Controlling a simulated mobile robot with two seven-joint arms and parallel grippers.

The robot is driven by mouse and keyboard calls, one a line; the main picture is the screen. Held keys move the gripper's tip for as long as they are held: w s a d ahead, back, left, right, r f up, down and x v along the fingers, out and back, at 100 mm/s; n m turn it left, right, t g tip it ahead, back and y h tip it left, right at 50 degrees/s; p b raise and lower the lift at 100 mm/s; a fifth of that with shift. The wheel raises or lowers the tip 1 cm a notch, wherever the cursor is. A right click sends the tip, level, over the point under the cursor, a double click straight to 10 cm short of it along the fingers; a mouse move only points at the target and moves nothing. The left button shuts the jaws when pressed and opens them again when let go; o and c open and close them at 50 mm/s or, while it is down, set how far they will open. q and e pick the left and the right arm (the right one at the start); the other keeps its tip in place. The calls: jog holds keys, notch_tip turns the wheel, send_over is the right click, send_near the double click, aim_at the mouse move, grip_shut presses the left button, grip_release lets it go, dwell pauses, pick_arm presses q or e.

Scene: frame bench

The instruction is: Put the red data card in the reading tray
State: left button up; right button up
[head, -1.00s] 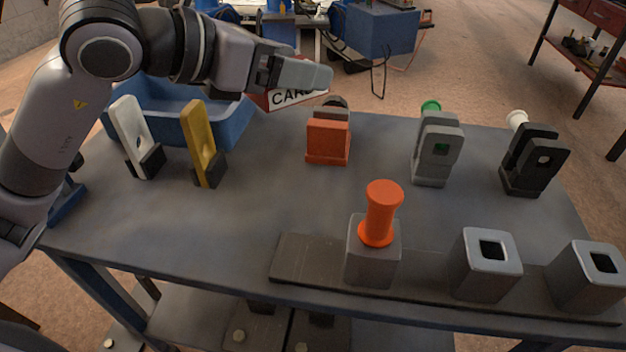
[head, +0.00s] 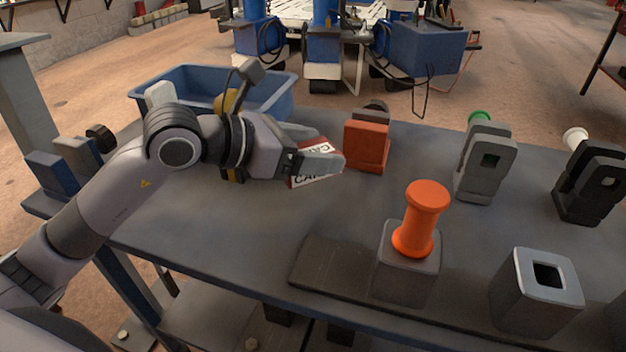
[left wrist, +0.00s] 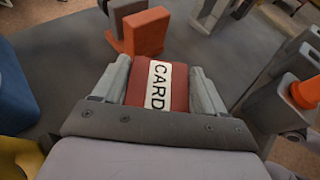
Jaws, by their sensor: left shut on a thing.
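The red data card (head: 313,177), with a white CARD label, is held in my left gripper (head: 323,158). In the left wrist view the card (left wrist: 158,85) sits between the two grey fingers (left wrist: 160,72), which are shut on it. It is held above the table in front of the orange-red block (head: 367,147). A blue open tray (head: 277,100) stands at the back left, behind my left arm. I cannot tell from the frames whether it is the reading tray. My right gripper is not in view.
An orange spool (head: 422,218) stands in a grey socket block (head: 405,276) at the front. Another socket block (head: 537,300) is to its right. Grey (head: 484,170) and black (head: 588,184) holders stand at the right. A yellow piece (head: 228,101) is partly hidden behind my arm.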

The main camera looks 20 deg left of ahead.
aim_at(312, 194)
pick_arm(q)
notch_tip(312, 194, down, 5)
jog(key=shift+f+b, duration=0.15)
jog(key=shift+b, duration=0.3)
jog(key=o, duration=1.1)
jog(key=shift+c, duration=0.2)
